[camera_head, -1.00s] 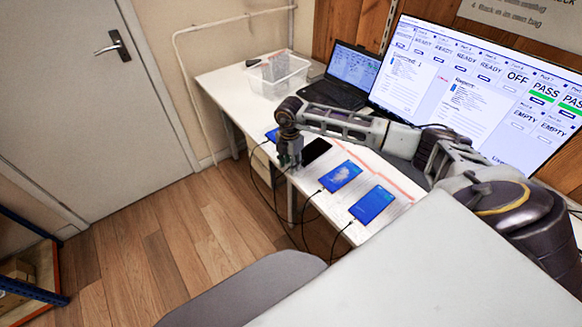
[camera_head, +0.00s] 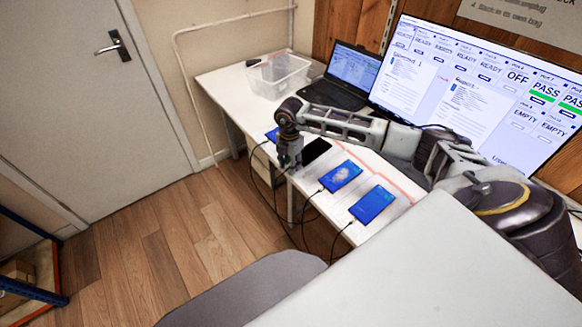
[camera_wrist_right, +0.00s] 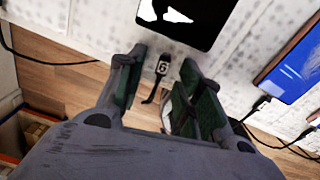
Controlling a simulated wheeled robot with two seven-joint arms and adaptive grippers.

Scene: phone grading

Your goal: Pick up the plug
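My right gripper (camera_wrist_right: 163,62) is open, with one green-padded finger on each side of the plug and visible gaps between. In the head view the right gripper (camera_head: 289,162) points down at the table edge, left of the black phone (camera_head: 315,150); the plug itself is hidden or too small to tell there. My left gripper is not in view.
Blue-screened phones (camera_head: 340,176) (camera_head: 372,205) with cables lie along the white table (camera_head: 225,90). A clear bin (camera_head: 279,76), a laptop (camera_head: 345,80) and a large monitor (camera_head: 475,85) stand behind. Cables hang over the front edge.

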